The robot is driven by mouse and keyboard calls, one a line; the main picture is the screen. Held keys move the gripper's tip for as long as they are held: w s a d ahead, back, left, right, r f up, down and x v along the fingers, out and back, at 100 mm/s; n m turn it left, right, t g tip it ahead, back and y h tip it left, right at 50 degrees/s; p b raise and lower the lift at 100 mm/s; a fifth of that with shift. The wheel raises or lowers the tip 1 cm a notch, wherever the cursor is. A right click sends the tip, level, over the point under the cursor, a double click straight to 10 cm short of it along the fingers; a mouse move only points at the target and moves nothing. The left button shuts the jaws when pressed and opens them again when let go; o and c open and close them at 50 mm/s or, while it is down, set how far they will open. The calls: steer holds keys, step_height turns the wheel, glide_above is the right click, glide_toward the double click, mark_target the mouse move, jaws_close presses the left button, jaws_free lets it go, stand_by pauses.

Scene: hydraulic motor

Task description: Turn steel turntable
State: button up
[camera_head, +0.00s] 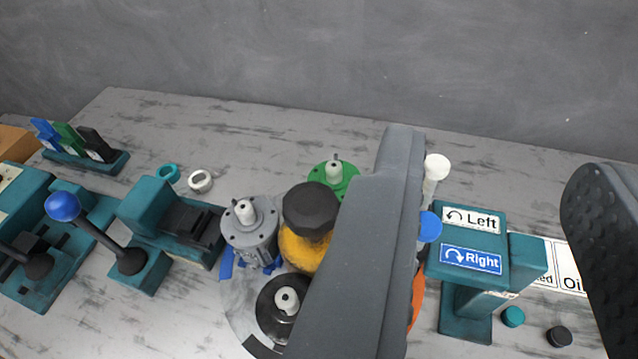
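The steel turntable (236,300) is partly visible at lower centre. It carries a grey motor (250,235), a yellow part with a black cap (309,212), a black round part (280,310) and a green part (342,177). My left finger hides much of its right side; an orange piece shows beyond. A teal control stand (465,310) has a white "Left" button (472,220) and a blue "Right" button (471,260), each with a curved arrow. My gripper (498,158) is open, its fingers far apart, with the stand between them in the picture. Contact cannot be told.
A blue-knobbed lever (63,206) and teal fixtures (145,215) stand at left. A rack with blue, green and black pieces (80,148) is at far left. Loose rings (200,181) lie behind the fixtures. Small caps (513,316) lie right of the stand. A grey wall rises behind.

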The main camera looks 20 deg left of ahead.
steer(key=o, duration=0.8)
steer(key=shift+w+a+r, duration=0.1)
steer(key=shift+w+a, duration=0.05)
steer(key=shift+w, duration=0.05)
steer(key=shift+o, duration=0.9)
steer(key=w+a+g+y+p, duration=0.1)
steer(key=w+g+p, duration=0.2)
steer(key=w+p, duration=0.4)
steer(key=shift+a+f+g+p, duration=0.15)
steer(key=shift+f+g+p, duration=0.15)
steer(key=shift+p, duration=0.3)
steer(key=g+h+p, duration=0.1)
steer(key=g+p, duration=1.1)
steer(key=p, duration=0.9)
glide_above(310, 201)
step_height(310, 201, down, 8)
step_height(310, 201, down, 14)
steer(key=shift+f+p, duration=0.1)
steer(key=shift+p, duration=0.2)
